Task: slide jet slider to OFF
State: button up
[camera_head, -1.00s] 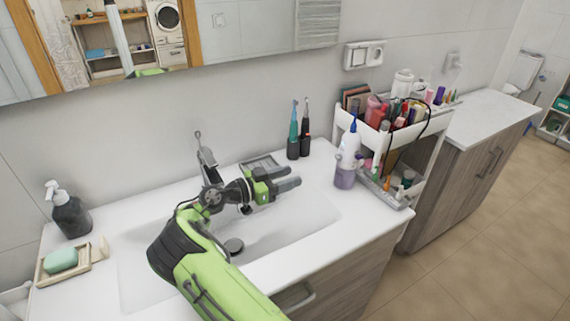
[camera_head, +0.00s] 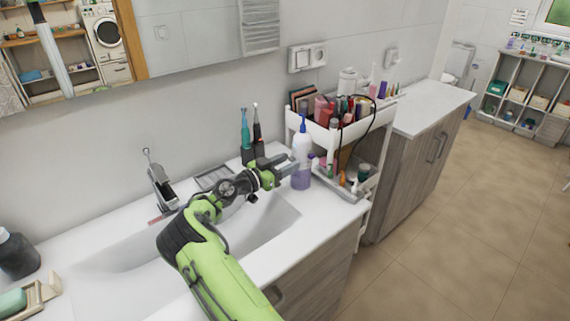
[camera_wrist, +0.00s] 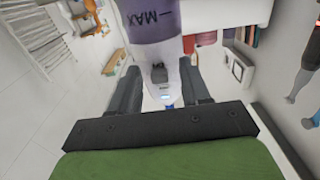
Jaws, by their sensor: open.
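The jet slider is on a white water flosser (camera_head: 302,147) with a blue tip and a purple tank. The flosser stands upright on the counter near its right end. In the wrist view it appears upside down, with the purple tank (camera_wrist: 152,22) marked MAX at the top. A small dark grey slider (camera_wrist: 159,74) shows on its white body, above a small blue mark. My gripper (camera_head: 292,167) is open at the flosser in the head view. In the wrist view its two dark fingers (camera_wrist: 161,88) lie either side of the white body; contact is unclear.
A white cart (camera_head: 318,128) full of cosmetics stands right behind the flosser. Two electric toothbrushes (camera_head: 246,140) stand at the wall, left of it. The sink (camera_head: 250,232) lies under my arm, with the faucet (camera_head: 160,184) at left.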

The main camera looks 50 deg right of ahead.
grip_shut()
dwell(0.3)
jog(key=shift+r+b, duration=0.4)
jog(key=shift+r, duration=0.55)
grip_release()
jog(key=w+a, duration=0.1)
jog(key=a, duration=1.4)
jog(key=shift+w+a+p, duration=0.3)
jog(key=shift+w, duration=0.1)
